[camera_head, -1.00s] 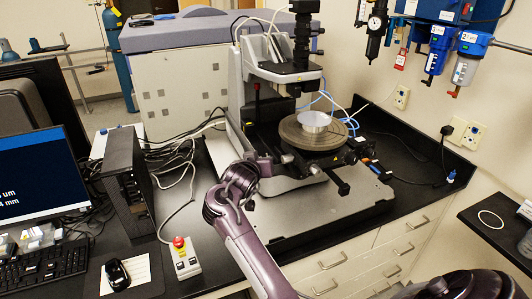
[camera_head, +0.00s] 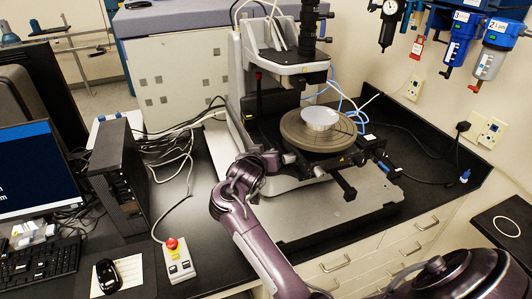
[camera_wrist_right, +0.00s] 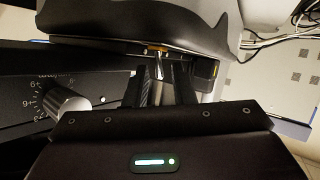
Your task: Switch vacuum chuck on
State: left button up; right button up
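The vacuum chuck is the round brown stage (camera_head: 292,136) of the profiler, with a silver disc (camera_head: 319,118) on top. In the right wrist view, a small silver lever (camera_wrist_right: 158,68) stands out under a dark overhanging part. My right gripper (camera_wrist_right: 166,78) points at it. Its two dark fingers are a little apart, with the lever at the gap between their tips; I cannot tell whether they touch it. In the head view my arm's wrist hides this gripper and the lever. My left gripper is not in view.
A silver knob (camera_wrist_right: 62,108) with a number scale is left of the fingers. A dark box (camera_head: 119,180), cables and a red-button control box (camera_head: 176,260) stand left of my arm. The profiler's base plate (camera_head: 350,205) lies to the right.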

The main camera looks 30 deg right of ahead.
jog(key=shift+c, duration=1.2)
grip_shut()
jog(key=shift+s+f+t+b, duration=0.2)
jog(key=shift+f+t+b, duration=0.15)
jog(key=shift+b, duration=0.75)
jog(key=m+t+h+b, duration=0.1)
jog(key=b, duration=0.4)
jog(key=s+m+t+h+b, duration=0.1)
jog(key=m+t+h+b, duration=0.1)
jog(key=b, duration=0.3)
jog(key=m+t+h+b, duration=0.1)
jog(key=h+b, duration=0.1)
jog(key=b, duration=0.3)
jog(key=shift+s+a+f+m+b, duration=0.15)
jog(key=shift+s+f+m+b, duration=0.15)
jog(key=shift+f+m+b, duration=0.1)
pick_arm(q)
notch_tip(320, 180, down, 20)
jog(key=b, duration=0.1)
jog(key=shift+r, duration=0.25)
pick_arm(e)
jog(key=shift+s+r+m+t+h, duration=0.1)
jog(key=shift+r+m+t+h, duration=0.15)
jog(key=shift+m+t+h, duration=0.2)
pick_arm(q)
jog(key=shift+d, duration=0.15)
pick_arm(e)
jog(key=shift+r, duration=0.1)
